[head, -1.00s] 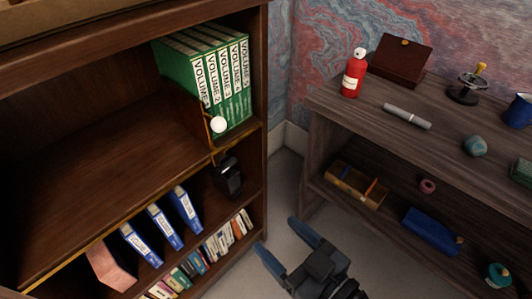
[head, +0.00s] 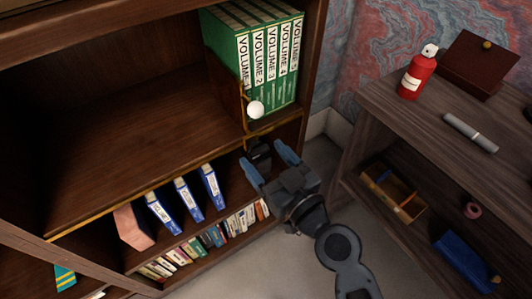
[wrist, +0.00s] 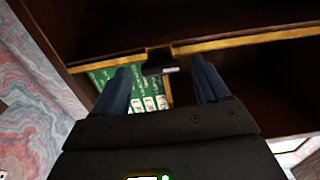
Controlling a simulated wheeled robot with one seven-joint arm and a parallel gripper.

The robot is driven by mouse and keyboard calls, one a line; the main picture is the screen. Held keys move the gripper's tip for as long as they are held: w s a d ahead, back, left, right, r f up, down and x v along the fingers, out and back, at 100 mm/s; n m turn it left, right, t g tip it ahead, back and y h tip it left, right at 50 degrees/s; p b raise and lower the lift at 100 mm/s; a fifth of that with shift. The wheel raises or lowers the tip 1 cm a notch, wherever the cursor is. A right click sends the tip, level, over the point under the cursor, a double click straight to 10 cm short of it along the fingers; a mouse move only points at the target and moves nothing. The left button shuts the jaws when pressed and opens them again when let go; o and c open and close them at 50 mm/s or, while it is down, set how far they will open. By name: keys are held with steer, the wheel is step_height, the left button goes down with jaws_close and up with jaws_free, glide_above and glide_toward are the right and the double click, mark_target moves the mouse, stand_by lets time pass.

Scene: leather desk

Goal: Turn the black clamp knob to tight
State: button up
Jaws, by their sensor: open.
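The black clamp knob (head: 259,150) sits at the front edge of the bookcase shelf, just below the white ball and the green volumes. My gripper (head: 268,162) is open in front of it, with one blue finger to each side, and partly hides it in the head view. In the wrist view, a black part of the clamp (wrist: 160,62) shows at the shelf's gold edge, between and beyond the fingertips of my gripper (wrist: 161,72). I cannot tell whether the fingers touch it. Any turn marking on the knob is not readable.
Green volumes (head: 265,60) stand above, beside a white ball (head: 255,109) at the shelf front. Blue binders (head: 187,199) and small books stand on the lower shelves at left. A wooden desk (head: 400,110) with a red extinguisher (head: 417,75) stands at right. Floor shows between.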

steer(key=shift+w+a, duration=0.15)
steer(key=shift+w, duration=0.05)
steer(key=c, duration=1.1)
